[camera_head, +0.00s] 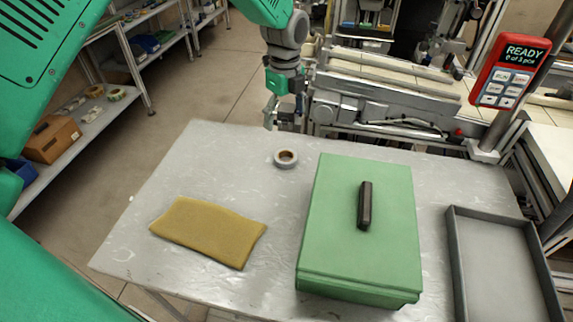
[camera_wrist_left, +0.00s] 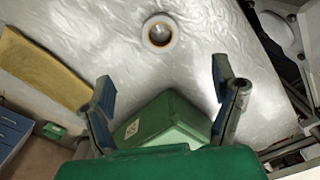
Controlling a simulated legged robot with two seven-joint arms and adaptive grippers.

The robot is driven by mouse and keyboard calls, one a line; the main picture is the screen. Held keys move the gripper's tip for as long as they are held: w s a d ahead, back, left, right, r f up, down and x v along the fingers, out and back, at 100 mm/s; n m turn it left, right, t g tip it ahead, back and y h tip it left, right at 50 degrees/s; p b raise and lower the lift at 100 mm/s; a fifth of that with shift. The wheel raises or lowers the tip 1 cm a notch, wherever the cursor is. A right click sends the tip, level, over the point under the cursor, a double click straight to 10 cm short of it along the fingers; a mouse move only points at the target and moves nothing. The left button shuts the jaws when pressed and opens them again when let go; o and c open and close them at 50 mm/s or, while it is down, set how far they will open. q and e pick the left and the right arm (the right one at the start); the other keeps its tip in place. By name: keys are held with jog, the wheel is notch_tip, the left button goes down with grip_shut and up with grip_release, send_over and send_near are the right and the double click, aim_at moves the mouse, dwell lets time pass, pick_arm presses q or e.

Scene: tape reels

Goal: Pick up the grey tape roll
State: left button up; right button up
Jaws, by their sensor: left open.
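The grey tape roll (camera_head: 278,159) lies flat on the metal table, left of the green box's far corner. It has a brownish inner core. It also shows in the left wrist view (camera_wrist_left: 147,31), near the top and beyond the fingertips. My left gripper (camera_head: 284,122) hangs over the table's far edge, above and behind the roll in the head view. Its fingers are spread wide in the left wrist view (camera_wrist_left: 162,75), with nothing held between them. The roll is apart from both fingers. My right gripper is not in view.
A green box (camera_head: 338,215) with a black handle stands right of the roll. A yellow-brown cloth (camera_head: 207,232) lies at the left. A grey tray (camera_head: 456,250) sits at the right. Machinery with rails (camera_head: 375,105) stands behind the table. The table around the roll's left side is clear.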

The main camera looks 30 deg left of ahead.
pick_arm(q)
send_over(285, 156)
jog(key=s, duration=0.2)
jog(key=f, duration=0.9)
jog(key=shift+w+d, duration=0.15)
jog(key=shift+w, duration=0.1)
jog(key=f, duration=0.2)
jog(key=d+f+p, duration=0.1)
jog(key=f, duration=0.1)
jog(key=shift+f, duration=0.25)
jog(key=shift+w+a+f, duration=0.1)
jog(key=shift+a+f, duration=0.05)
jog(key=shift+f, duration=0.25)
jog(key=shift+a, duration=0.15)
jog(key=c, duration=1.2)
